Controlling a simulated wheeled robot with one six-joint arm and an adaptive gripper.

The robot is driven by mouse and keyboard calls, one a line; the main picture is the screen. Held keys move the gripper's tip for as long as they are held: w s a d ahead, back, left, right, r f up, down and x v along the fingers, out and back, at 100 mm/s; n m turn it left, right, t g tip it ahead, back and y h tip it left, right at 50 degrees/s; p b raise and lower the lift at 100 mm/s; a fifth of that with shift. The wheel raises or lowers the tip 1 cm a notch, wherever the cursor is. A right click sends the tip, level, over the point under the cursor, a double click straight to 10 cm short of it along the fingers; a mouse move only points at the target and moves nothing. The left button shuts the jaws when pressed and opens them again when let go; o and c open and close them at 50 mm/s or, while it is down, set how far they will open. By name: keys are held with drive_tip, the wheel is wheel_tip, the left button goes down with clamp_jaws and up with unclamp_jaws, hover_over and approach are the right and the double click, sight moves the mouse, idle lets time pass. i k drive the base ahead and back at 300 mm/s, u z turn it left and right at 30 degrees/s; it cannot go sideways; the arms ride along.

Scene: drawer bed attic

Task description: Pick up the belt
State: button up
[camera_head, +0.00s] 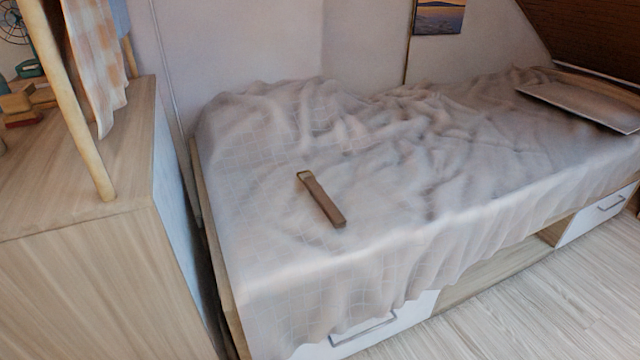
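The belt (322,200) is a short brown strip with a buckle-like loop at its upper left end. It lies on the rumpled light checked cover of the bed (275,255), left of the bed's middle, slanting from upper left to lower right. Nothing covers it. My gripper is not in this view.
A wooden cabinet (85,260) with a post and checked cloth (95,60) stands at the left, a narrow gap from the bed. A flat board (590,105) lies on the bed's far right. Drawers with handles (365,330) are under the bed. Floor (540,310) shows clear at lower right.

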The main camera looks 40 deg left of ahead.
sight(316, 190)
drive_tip(key=u, duration=0.7)
drive_tip(key=i, duration=1)
drive_tip(key=u, duration=0.8)
